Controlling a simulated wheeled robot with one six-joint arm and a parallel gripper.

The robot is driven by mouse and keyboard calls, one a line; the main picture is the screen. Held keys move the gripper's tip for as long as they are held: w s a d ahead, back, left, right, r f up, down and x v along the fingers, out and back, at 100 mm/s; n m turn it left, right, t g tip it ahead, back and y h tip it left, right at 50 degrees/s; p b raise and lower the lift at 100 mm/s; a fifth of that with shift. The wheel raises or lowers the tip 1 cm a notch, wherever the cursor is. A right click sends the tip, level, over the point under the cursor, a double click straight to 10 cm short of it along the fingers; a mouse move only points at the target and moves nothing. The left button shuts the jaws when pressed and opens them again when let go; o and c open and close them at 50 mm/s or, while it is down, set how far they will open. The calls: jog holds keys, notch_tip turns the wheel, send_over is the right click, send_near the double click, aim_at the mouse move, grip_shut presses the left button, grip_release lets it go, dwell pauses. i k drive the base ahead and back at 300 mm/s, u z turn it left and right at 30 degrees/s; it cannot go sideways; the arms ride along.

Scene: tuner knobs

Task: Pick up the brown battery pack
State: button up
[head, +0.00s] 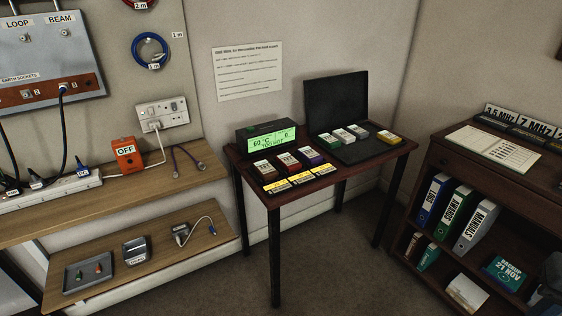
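A small table (320,195) stands in the corner. Several small packs with pale labels sit on it. The pack that looks brown (265,170) is at the left end of a row of three in front of a black device with a lit green display (270,141). A red pack (288,163) and a purple pack (309,157) are to its right. The display seems to read "60 °C" and "TOO HOT". My gripper is not in view.
Yellow labels (299,179) lie along the table's front edge. A wooden bench (120,195) is at left, a bookcase (478,160) at right. Floor is clear before the table.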

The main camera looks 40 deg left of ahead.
aim_at(265, 170)
jog(key=u, duration=0.25)
jog(key=i, duration=0.65)
jog(key=u, duration=1.2)
jog(key=i, duration=0.7)
jog(key=u, duration=0.8)
